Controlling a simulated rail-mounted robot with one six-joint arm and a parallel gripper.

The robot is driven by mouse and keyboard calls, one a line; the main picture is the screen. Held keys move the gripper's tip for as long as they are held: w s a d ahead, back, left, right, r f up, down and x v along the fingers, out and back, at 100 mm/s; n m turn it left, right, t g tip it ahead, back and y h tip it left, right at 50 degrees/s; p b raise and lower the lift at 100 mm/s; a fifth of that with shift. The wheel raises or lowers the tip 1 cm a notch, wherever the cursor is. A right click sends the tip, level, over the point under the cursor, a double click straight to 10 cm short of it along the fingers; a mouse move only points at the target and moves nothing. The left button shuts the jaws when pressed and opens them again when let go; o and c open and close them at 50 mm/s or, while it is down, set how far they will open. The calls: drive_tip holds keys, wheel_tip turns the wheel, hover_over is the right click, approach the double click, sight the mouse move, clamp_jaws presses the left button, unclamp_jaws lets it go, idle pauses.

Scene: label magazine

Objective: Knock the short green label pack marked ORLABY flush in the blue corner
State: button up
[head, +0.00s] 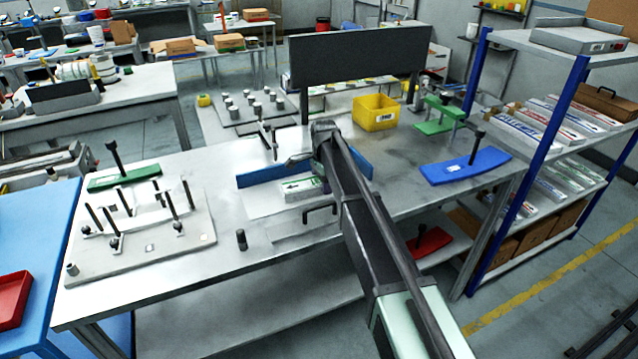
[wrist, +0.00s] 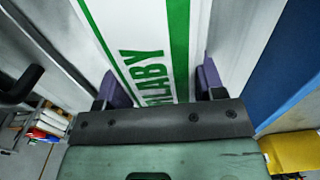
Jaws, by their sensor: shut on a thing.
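The white label pack with green print (head: 302,189) lies at the blue corner (head: 262,176) on the bench. In the wrist view the pack (wrist: 150,40) shows a green stripe and the letters LABY; the start of the word is covered. My gripper (wrist: 163,85) is shut on the pack, one purple finger on each side.
A black handle (head: 320,210) stands just in front of the pack. A fixture plate with upright pins (head: 140,240) is at left. A yellow bin (head: 376,112), a green stand (head: 440,115) and a blue plate with a handle (head: 465,167) are behind and right. A dark panel (head: 358,58) rises behind.

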drive_tip(key=shift+w+d, duration=0.4)
drive_tip(key=shift+d, duration=0.45)
drive_tip(key=shift+w+d, duration=0.35)
drive_tip(key=shift+d, duration=0.5)
drive_tip(key=shift+a, duration=0.1)
drive_tip(key=shift+s+a, duration=0.3)
drive_tip(key=shift+a, duration=0.35)
drive_tip(key=shift+s+a, duration=0.3)
drive_tip(key=shift+a, duration=0.3)
drive_tip(key=shift+w+d, duration=0.35)
drive_tip(key=shift+d, duration=0.35)
drive_tip(key=shift+w+d, duration=0.3)
drive_tip(key=shift+d, duration=0.35)
drive_tip(key=shift+s+a, duration=0.35)
drive_tip(key=shift+a, duration=0.35)
drive_tip(key=shift+s+a, duration=0.3)
drive_tip(key=shift+a, duration=0.35)
drive_tip(key=shift+d, duration=0.1)
